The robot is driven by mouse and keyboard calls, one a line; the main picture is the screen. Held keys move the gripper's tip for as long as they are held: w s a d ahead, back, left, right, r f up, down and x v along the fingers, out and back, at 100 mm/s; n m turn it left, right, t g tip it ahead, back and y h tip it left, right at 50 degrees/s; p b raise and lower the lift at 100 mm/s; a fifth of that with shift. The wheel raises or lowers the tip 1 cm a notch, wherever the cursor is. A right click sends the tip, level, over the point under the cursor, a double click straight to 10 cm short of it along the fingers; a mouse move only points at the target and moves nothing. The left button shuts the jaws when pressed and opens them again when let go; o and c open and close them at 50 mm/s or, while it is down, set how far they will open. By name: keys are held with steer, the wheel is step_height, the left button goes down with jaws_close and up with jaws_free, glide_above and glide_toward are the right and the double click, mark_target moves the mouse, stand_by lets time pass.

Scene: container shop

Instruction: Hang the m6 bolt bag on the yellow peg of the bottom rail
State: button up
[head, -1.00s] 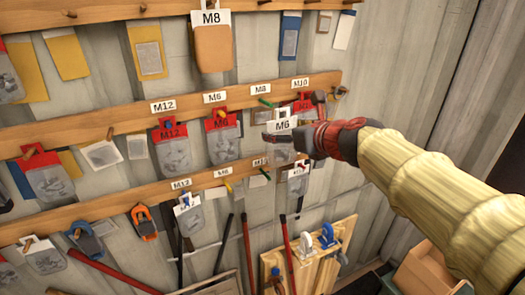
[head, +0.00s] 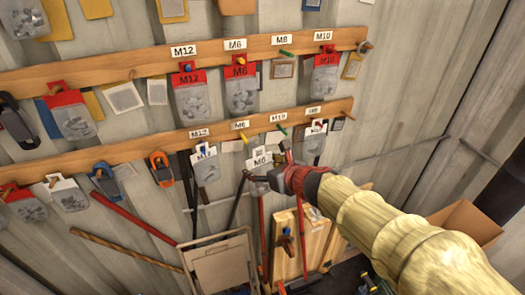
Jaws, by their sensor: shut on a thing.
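The M6 bolt bag (head: 260,159) has a white header marked M6. My gripper (head: 268,177) is shut on it and partly hides its clear lower part. The bag is just below the bottom rail (head: 155,147), a little right of and below the yellow peg (head: 243,138). The yellow peg sticks out under the rail's M6 label and looks empty. I cannot tell how far the bag is from the wall.
White-headed bags hang left (head: 204,160) and right (head: 315,140) of the yellow peg. A green peg (head: 282,130) is close on the right. Red-headed bags, including an M6 one (head: 241,88), hang on the rail above. Long handles and a folding chair (head: 222,262) stand below.

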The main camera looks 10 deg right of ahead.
steer(key=shift+s+a+f, duration=0.2)
steer(key=shift+a+f, duration=0.2)
steer(key=shift+f, duration=0.15)
steer(key=shift+a+r+n, duration=0.1)
steer(key=shift+a+n, duration=0.05)
steer(key=shift+n, duration=0.15)
steer(key=shift+g, duration=0.3)
steer(key=shift+w+y, duration=0.1)
steer(key=shift+y, duration=0.2)
steer(key=w+a+f, duration=0.1)
steer(key=w+a, duration=0.1)
steer(key=w, duration=0.8)
steer(key=shift+a, duration=0.1)
stand_by(0.4)
stand_by(0.4)
steer(key=o, duration=1.2)
